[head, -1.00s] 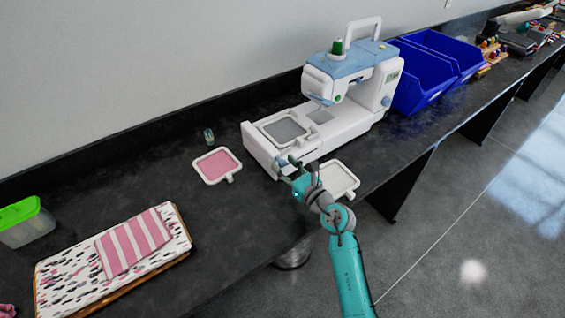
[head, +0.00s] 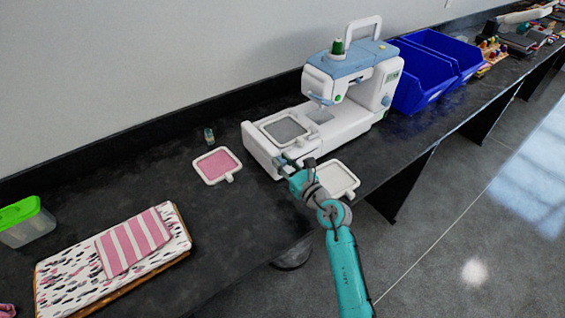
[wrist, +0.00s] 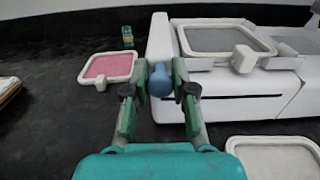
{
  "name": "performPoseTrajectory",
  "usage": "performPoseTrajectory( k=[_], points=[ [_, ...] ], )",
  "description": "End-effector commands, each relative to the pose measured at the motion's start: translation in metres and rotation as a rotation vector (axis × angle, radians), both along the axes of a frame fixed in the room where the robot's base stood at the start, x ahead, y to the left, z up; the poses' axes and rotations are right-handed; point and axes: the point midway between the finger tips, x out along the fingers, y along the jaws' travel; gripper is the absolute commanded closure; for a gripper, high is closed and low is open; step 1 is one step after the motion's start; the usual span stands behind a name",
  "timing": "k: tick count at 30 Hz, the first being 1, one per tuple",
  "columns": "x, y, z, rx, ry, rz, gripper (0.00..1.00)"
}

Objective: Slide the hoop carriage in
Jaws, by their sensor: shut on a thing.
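The white and blue sewing machine (head: 345,75) stands on the black bench. The hoop carriage, a white block (wrist: 160,45) at the left end of the machine's bed, carries a hoop with grey fabric (head: 284,130), also in the wrist view (wrist: 222,40). My gripper (head: 283,163) is at the carriage's front. In the wrist view my gripper (wrist: 160,85) is shut on a blue knob (wrist: 160,82) on the carriage's front. The fingers hide the knob's sides.
A pink-fabric hoop (head: 217,165) and a small thread spool (head: 209,135) lie to the left. A pale hoop (head: 338,179) lies by the bench's front edge, close right of my gripper. Blue bins (head: 420,80) stand beyond the machine.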

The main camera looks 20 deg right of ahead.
Motion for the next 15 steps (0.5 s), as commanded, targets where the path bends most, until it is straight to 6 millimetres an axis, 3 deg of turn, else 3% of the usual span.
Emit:
performPoseTrajectory(
  k=[5, 15],
  points=[
    [0.006, -0.019, 0.001, 0.000, -0.001, -0.004, 1.00],
    [0.028, -0.088, 0.001, 0.000, -0.001, -0.006, 1.00]
  ],
)
